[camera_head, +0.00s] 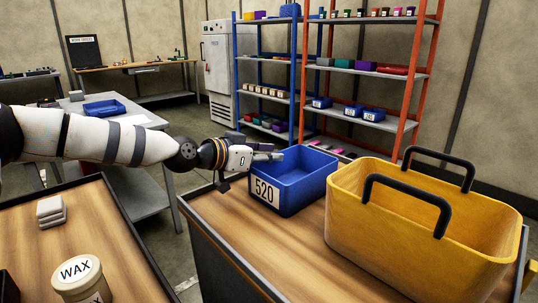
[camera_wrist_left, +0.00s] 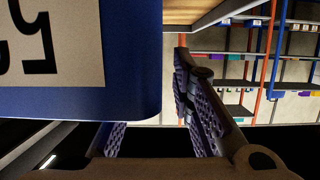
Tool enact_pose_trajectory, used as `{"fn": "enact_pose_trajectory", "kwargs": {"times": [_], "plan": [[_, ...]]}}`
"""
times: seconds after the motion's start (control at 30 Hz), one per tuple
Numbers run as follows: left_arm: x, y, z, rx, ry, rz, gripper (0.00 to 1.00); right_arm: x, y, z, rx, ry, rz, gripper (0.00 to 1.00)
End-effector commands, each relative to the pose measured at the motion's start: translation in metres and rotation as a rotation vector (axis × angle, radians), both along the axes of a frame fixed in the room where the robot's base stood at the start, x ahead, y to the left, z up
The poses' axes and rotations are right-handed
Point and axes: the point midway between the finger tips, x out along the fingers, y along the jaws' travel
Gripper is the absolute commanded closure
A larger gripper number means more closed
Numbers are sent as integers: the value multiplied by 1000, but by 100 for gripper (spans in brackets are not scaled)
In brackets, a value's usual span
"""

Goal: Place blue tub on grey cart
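A blue tub (camera_head: 290,187) with a white label reading 520 stands upright on a wood-topped cart (camera_head: 262,243) with dark grey sides. My left gripper (camera_head: 268,152) is at the tub's back-left rim, its fingers apart. In the left wrist view, the tub (camera_wrist_left: 125,105) and its label fill the upper left and hide part of one finger. The other finger of my left gripper (camera_wrist_left: 152,132) stands clear of the tub, with a gap between. I cannot tell whether it touches the tub. A grey-topped table or cart (camera_head: 146,190) stands behind my left arm. My right gripper is not in view.
A large yellow tote (camera_head: 375,225) with black handles stands close to the tub's right. A wood-topped surface (camera_head: 105,238) at front left holds a WAX jar (camera_head: 80,280) and stacked grey blocks (camera_head: 51,211). A blue tray (camera_head: 104,109) lies behind my arm. Shelves (camera_head: 365,72) stand behind.

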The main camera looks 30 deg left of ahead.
Motion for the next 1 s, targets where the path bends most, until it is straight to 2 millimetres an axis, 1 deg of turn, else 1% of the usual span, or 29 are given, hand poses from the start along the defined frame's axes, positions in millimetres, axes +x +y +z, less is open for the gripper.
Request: {"fn": "enact_pose_trajectory", "kwargs": {"times": [0.23, 0.33, 0.47, 0.7, 0.8, 1.0], "plan": [[0, 0, 1, 1, -1, 0, 75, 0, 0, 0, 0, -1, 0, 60], [-2, 1, 8, 1, -5, 0, 75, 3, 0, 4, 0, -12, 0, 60], [-25, 9, 25, -3, -16, 1, 75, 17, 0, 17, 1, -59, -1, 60], [-85, 30, 55, -5, -36, 1, 75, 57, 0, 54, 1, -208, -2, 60], [-92, 35, 43, 2, -14, 2, 75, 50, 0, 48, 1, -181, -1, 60], [-105, 39, 40, 0, -1, 1, 75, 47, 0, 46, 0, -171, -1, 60]]}}
